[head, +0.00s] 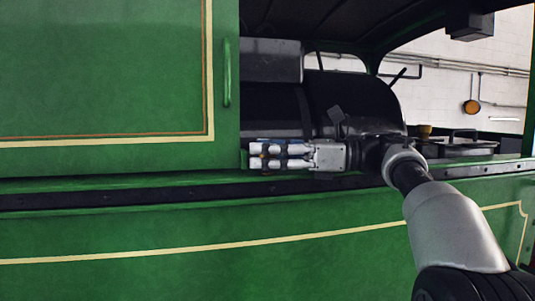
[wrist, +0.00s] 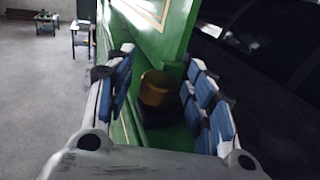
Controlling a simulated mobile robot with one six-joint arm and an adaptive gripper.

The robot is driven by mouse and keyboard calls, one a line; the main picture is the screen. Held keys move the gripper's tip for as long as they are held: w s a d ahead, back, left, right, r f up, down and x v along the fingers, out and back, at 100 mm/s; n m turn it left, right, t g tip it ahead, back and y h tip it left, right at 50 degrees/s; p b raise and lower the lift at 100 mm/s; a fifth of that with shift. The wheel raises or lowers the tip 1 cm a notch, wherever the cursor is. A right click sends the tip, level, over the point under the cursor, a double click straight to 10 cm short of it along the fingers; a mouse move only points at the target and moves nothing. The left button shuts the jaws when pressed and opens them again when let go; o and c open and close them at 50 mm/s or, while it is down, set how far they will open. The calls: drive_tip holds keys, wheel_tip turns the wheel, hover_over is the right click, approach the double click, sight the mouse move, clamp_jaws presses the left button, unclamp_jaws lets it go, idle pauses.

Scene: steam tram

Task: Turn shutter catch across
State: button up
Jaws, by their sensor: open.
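A short brass cylinder (wrist: 157,88), which looks like the shutter catch's knob, stands on a green ledge in the wrist view. My gripper (wrist: 160,66) is open, with one blue-padded finger on each side of the brass piece. Gaps show on both sides, so the fingers seem apart from it. In the head view my gripper (head: 262,155) points left at the lower right corner of the green shutter panel (head: 110,75). There the fingers largely hide the catch; only a small brownish patch shows between them.
A green vertical handle (head: 227,72) is on the panel's right edge, above my gripper. A dark ledge (head: 130,193) runs below the panel. A black boiler shape (head: 350,100) lies behind my arm in the opening. The wrist view shows open grey floor (wrist: 40,110) at left.

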drive_tip(key=s+d, duration=0.1)
drive_tip(key=d, duration=1.1)
drive_tip(key=shift+s, duration=0.1)
